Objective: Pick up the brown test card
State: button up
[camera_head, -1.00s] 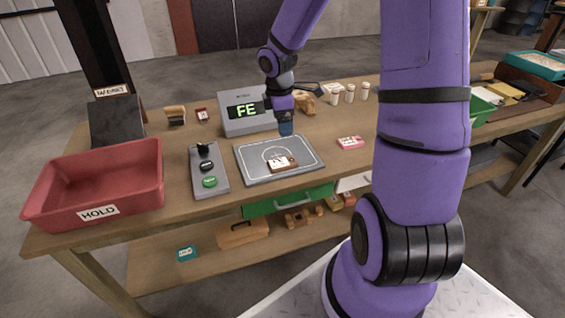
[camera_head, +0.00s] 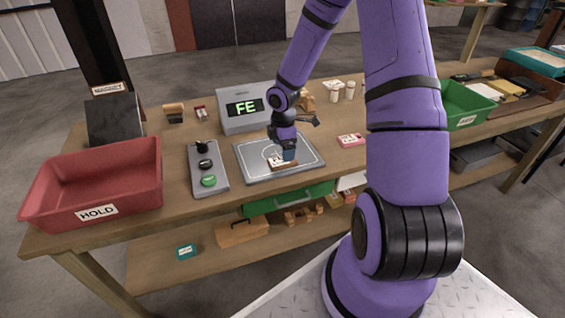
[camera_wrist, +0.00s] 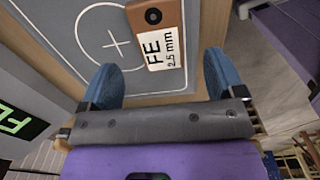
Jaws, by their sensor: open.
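The brown test card (camera_wrist: 140,18) has a dark round hole and a white label reading "FE 2.5 mm". It lies on the grey plate (camera_wrist: 78,60) with the circle and cross marking, near one edge. In the head view the card (camera_head: 276,167) is partly hidden by my gripper (camera_head: 289,156). In the wrist view my gripper (camera_wrist: 158,64) is open, with blue fingers apart and nothing held. The label end of the card lies in line with the space between the fingertips. Whether the fingers touch the card or plate cannot be told.
A grey detector box (camera_head: 244,123) showing "FE" stands behind the plate. A control panel (camera_head: 207,187) with buttons and a red HOLD bin (camera_head: 100,178) are to the left. A pink card (camera_head: 351,140) lies right of the plate. A green bin (camera_head: 462,105) stands farther right.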

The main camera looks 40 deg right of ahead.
aim_at(282, 162)
notch_tip(282, 162, down, 5)
jog(key=shift+w+f, duration=0.1)
jog(key=c, duration=1.1)
jog(key=shift+a+r, duration=0.1)
jog(key=shift+r, duration=0.1)
